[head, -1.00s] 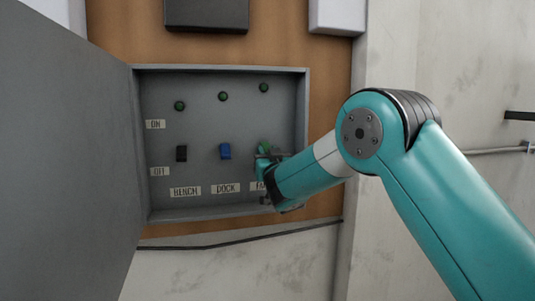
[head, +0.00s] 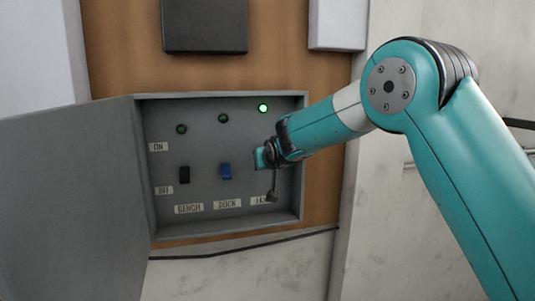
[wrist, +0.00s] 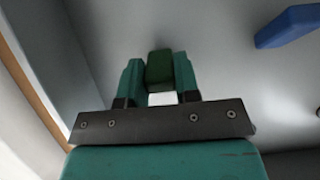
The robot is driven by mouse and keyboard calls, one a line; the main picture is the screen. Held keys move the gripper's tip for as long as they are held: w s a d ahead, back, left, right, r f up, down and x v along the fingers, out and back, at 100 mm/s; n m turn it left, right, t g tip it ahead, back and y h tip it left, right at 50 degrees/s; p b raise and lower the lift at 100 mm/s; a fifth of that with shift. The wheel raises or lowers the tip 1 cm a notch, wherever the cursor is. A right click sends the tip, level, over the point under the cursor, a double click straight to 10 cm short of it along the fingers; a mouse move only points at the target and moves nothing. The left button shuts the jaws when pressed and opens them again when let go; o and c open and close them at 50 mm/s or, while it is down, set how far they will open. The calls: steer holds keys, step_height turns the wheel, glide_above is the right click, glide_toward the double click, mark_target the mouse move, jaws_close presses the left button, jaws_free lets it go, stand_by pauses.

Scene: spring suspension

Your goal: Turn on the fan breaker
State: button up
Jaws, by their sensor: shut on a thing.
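The fan breaker is a green lever, shown in the wrist view (wrist: 159,70) between my two teal fingers. My gripper (wrist: 159,82) is shut on it. In the head view my gripper (head: 261,158) is at the right column of the grey breaker panel, above the partly hidden fan label (head: 260,201), and covers the lever. The lamp (head: 263,108) above that column glows bright green.
The black bench lever (head: 185,175) and blue dock lever (head: 226,171) stand to the left, low near the off label (head: 164,190). Their lamps are dark. The open panel door (head: 70,190) fills the left side.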

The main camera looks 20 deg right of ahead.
steer(key=shift+w+r+g+p, duration=0.2)
steer(key=shift+r+g+p, duration=0.35)
steer(key=shift+g+p, duration=0.7)
steer(key=o, duration=0.9)
steer(key=shift+f, duration=0.1)
steer(key=shift+s, duration=0.1)
steer(key=b+v, duration=0.7)
steer(key=v, duration=1)
steer(key=shift+s, duration=0.1)
